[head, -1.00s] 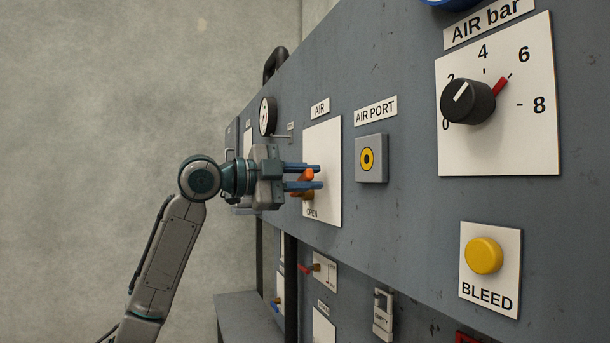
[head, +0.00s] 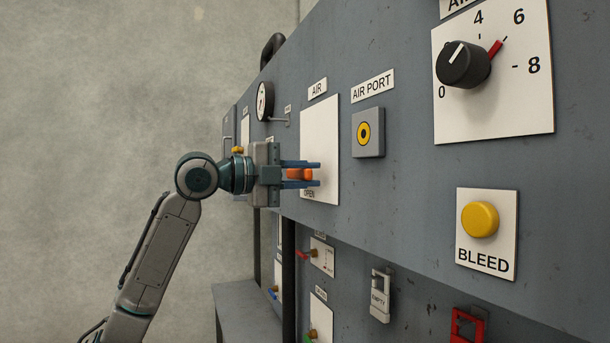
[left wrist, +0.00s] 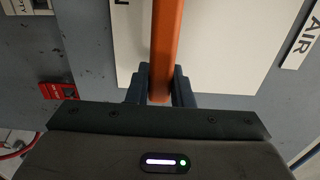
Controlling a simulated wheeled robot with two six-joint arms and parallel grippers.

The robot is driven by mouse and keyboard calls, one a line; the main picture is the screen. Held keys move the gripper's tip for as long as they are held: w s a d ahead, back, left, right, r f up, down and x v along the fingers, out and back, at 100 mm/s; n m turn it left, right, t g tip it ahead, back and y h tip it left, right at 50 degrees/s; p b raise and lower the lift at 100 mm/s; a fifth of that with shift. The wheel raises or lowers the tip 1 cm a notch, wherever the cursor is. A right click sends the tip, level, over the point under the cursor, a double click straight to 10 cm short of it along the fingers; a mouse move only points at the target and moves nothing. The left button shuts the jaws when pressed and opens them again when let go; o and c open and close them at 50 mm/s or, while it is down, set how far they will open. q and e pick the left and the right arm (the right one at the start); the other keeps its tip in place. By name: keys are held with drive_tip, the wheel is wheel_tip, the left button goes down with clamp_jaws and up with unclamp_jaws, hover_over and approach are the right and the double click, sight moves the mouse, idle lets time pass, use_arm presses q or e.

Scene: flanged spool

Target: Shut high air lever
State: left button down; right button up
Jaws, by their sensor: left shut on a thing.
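The high air lever (head: 301,174) is orange and sits on a white plate (head: 320,135) under the AIR label, with the word OPEN at the plate's lower edge. My left gripper (head: 302,174) is at the lever, one blue finger above it and one below. In the left wrist view the orange lever (left wrist: 166,45) runs as a long bar between the two dark fingers (left wrist: 160,88), which are shut on it. The lever's pivot is hidden by my gripper. My right gripper is in neither view.
The AIR PORT block (head: 368,132) is to the right of the plate. A pressure gauge (head: 264,101) is to the left. The AIR bar knob (head: 463,64) and yellow BLEED button (head: 480,219) are farther right. Smaller levers (head: 308,254) are below.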

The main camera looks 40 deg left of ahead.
use_arm(q)
drive_tip(key=shift+f, duration=0.1)
drive_tip(key=c, duration=1.3)
unclamp_jaws()
drive_tip(key=b+v, duration=0.6)
drive_tip(key=v, duration=0.4)
drive_tip(key=shift+s+a, duration=0.15)
drive_tip(key=shift+s, duration=0.15)
